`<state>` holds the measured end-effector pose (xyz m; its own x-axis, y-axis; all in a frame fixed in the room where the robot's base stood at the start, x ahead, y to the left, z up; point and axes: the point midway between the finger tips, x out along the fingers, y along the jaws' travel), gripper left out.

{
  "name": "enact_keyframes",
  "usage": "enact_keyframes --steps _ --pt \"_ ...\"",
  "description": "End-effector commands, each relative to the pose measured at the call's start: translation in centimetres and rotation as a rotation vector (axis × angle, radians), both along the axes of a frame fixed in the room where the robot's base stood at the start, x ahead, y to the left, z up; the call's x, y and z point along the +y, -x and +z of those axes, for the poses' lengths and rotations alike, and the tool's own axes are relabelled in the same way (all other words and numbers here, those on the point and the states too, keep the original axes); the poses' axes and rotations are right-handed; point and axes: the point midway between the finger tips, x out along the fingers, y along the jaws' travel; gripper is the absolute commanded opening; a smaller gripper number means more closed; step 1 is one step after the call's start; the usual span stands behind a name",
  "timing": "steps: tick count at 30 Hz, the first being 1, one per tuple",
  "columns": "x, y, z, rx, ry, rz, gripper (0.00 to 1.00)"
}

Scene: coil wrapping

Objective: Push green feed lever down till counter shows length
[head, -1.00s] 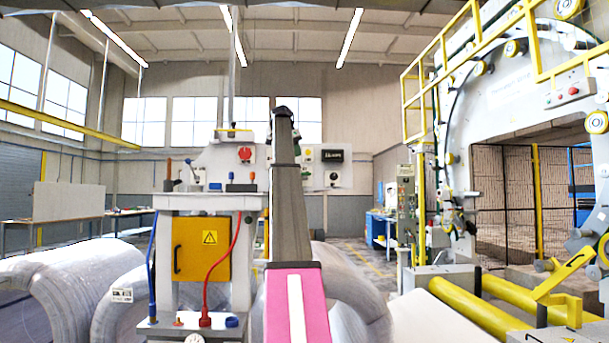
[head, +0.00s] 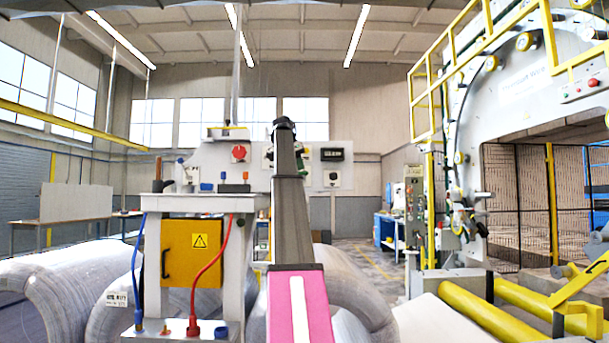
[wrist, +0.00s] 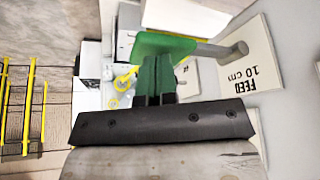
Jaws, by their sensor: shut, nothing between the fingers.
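The green feed lever (wrist: 162,44) is at the top middle of the wrist view, on a grey shaft that runs right to the panel. A white label (wrist: 258,75) beside it reads "FEED 10 cm". My gripper (wrist: 155,80) is shut and empty, its dark green fingers right at the lever's handle; I cannot tell whether they touch. In the head view my arm hides most of the gripper and lever. The counter (head: 332,154) is a dark display on the grey panel, its digits too small to read.
A red knob (head: 239,153) is on the panel left of my arm. The bench has a yellow cabinet (head: 192,253) and red and blue hoses. Wrapped coils (head: 45,290) lie at left. Yellow rollers (head: 490,315) and the large ring machine (head: 480,90) stand at right.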

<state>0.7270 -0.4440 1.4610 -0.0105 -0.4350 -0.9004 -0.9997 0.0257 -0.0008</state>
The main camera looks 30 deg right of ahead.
Motion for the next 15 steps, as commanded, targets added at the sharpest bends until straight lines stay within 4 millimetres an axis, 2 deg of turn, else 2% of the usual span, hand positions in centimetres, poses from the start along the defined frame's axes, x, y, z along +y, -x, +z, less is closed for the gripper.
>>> enact_keyframes --steps 15 --pt "0.2 0.23 -0.56 0.0 0.0 0.0 0.0"
